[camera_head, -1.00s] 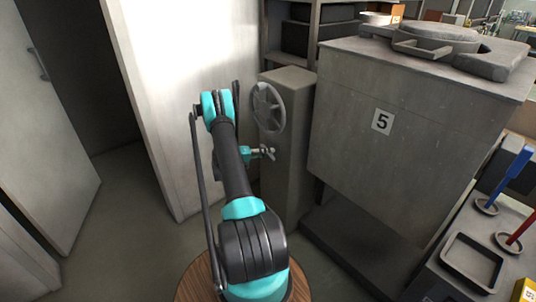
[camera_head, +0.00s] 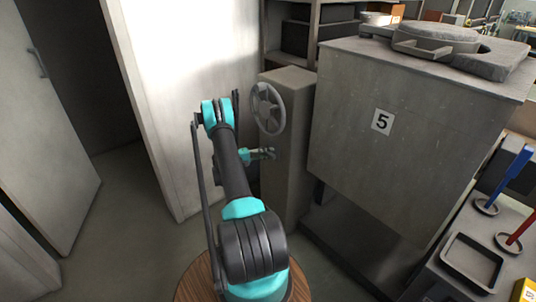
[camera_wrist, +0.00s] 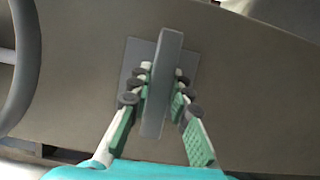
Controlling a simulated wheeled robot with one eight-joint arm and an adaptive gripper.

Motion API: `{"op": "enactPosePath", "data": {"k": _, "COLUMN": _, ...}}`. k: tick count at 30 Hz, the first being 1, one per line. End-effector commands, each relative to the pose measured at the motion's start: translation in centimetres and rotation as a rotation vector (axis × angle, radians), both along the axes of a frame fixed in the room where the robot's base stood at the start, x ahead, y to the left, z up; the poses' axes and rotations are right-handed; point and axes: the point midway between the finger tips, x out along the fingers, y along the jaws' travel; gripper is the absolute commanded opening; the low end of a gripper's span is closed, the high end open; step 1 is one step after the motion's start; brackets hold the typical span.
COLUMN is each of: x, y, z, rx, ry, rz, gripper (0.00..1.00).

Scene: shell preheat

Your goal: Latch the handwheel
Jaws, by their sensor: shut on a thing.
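The grey handwheel (camera_head: 268,108) is mounted on the upper face of a grey pedestal (camera_head: 288,165). Part of its rim shows at the left edge of the wrist view (camera_wrist: 24,65). My gripper (camera_head: 265,153) is just below the wheel, at the pedestal's face. In the wrist view, its two green-padded fingers (camera_wrist: 162,85) are on either side of a flat grey latch bar (camera_wrist: 160,108). The bar stands out in front of a small square grey plate (camera_wrist: 128,70) on the pedestal. My gripper is shut on the bar. Finger contact is too small to make out in the head view.
A large grey cabinet marked 5 (camera_head: 345,140) stands right of the pedestal. A pale wall panel (camera_head: 180,100) is close on the left. A bench with a dark tray (camera_head: 450,262) and blue and red upright handles is at lower right. Open floor lies at left.

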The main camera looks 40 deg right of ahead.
Motion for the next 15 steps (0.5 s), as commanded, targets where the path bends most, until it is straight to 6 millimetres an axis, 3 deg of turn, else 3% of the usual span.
{"op": "enactPosePath", "data": {"k": 4, "x": 0.12, "y": 0.10, "z": -0.04, "rx": 0.001, "ry": 0.000, "rz": 0.003, "gripper": 0.00}}
{"op": "enactPosePath", "data": {"k": 5, "x": 0.12, "y": 0.10, "z": -0.04, "rx": 0.001, "ry": 0.000, "rz": 0.003, "gripper": 0.20}}
{"op": "enactPosePath", "data": {"k": 9, "x": 0.10, "y": 0.07, "z": -0.03, "rx": 0.001, "ry": -0.001, "rz": 0.003, "gripper": 0.37}}
{"op": "enactPosePath", "data": {"k": 15, "x": 0.05, "y": 0.04, "z": -0.01, "rx": 0.001, "ry": -0.001, "rz": 0.001, "gripper": 0.40}}
